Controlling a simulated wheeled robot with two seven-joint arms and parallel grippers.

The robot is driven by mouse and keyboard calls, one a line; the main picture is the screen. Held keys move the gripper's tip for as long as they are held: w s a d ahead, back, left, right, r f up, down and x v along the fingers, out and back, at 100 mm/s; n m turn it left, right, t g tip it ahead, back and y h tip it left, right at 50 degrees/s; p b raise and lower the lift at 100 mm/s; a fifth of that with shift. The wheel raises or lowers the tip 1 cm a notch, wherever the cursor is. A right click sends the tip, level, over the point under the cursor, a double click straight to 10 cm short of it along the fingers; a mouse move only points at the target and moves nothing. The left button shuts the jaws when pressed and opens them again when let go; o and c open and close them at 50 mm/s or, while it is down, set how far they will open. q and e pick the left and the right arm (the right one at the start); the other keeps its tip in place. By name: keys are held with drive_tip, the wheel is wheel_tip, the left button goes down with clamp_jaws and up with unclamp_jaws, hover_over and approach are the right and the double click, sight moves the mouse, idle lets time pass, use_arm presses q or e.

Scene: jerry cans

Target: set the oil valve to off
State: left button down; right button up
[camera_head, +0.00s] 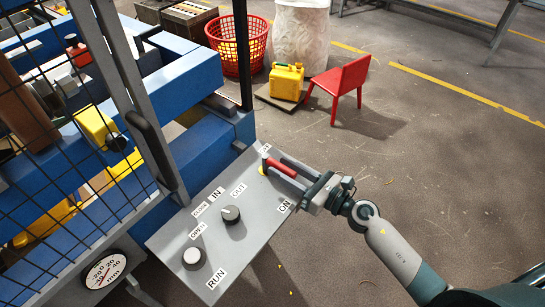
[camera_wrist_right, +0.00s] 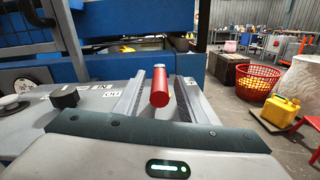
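The oil valve's red handle (camera_head: 281,168) is on the grey control panel (camera_head: 212,262), near its far right edge. It lies between the ON label (camera_head: 285,206) and a label at the panel's far corner, partly hidden and too small to read surely. In the right wrist view the red handle (camera_wrist_right: 160,88) points toward the camera. My right gripper (camera_head: 279,172) has one finger on each side of the handle. The right wrist view shows the open fingers (camera_wrist_right: 158,97) with a gap on both sides of it. My left gripper is not in view.
The panel also carries a dark knob (camera_head: 231,214) and a grey knob (camera_head: 193,258). A mesh guard and blue machine frame (camera_head: 205,150) stand to the left. A yellow jerry can (camera_head: 286,82), red chair (camera_head: 343,87) and red basket (camera_head: 238,45) stand behind. Floor to the right is clear.

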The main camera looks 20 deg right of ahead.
sight(269, 160)
drive_tip(key=shift+p+x, duration=0.45)
drive_tip(key=shift+x, duration=1.65)
clamp_jaws()
